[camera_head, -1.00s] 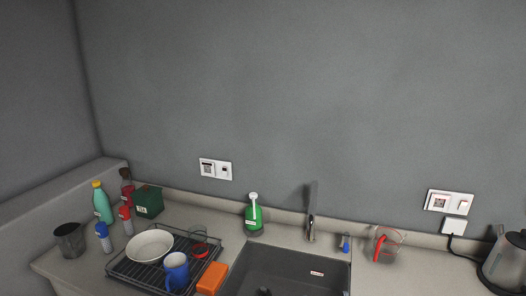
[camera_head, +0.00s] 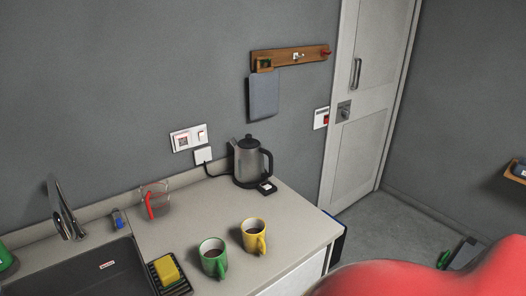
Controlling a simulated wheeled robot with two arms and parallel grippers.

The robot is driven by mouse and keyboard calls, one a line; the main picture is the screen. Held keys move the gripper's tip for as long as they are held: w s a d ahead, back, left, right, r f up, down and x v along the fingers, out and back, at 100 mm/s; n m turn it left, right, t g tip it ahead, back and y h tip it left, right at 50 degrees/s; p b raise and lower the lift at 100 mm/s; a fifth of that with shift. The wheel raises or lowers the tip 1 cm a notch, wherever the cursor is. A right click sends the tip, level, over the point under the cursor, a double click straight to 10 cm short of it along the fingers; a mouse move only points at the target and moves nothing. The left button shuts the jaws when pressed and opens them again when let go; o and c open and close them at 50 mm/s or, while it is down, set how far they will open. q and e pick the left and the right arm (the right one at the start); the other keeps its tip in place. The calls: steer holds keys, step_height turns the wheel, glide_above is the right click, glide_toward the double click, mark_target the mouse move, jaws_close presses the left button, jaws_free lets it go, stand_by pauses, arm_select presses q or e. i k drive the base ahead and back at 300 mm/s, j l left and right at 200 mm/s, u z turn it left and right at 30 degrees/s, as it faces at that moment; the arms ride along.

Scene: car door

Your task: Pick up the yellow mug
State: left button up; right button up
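The yellow mug (camera_head: 254,236) stands upright on the counter, right of the green mug (camera_head: 213,257).
A kettle (camera_head: 250,163) stands behind the yellow mug. A measuring jug (camera_head: 155,200) is at the back left. A rack with a yellow sponge (camera_head: 167,270) lies beside the sink (camera_head: 88,272). The counter (camera_head: 292,220) is clear right of the yellow mug. A door (camera_head: 365,100) is at the right.

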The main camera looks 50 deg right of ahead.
mark_target(253, 229)
steer(key=z, duration=1.45)
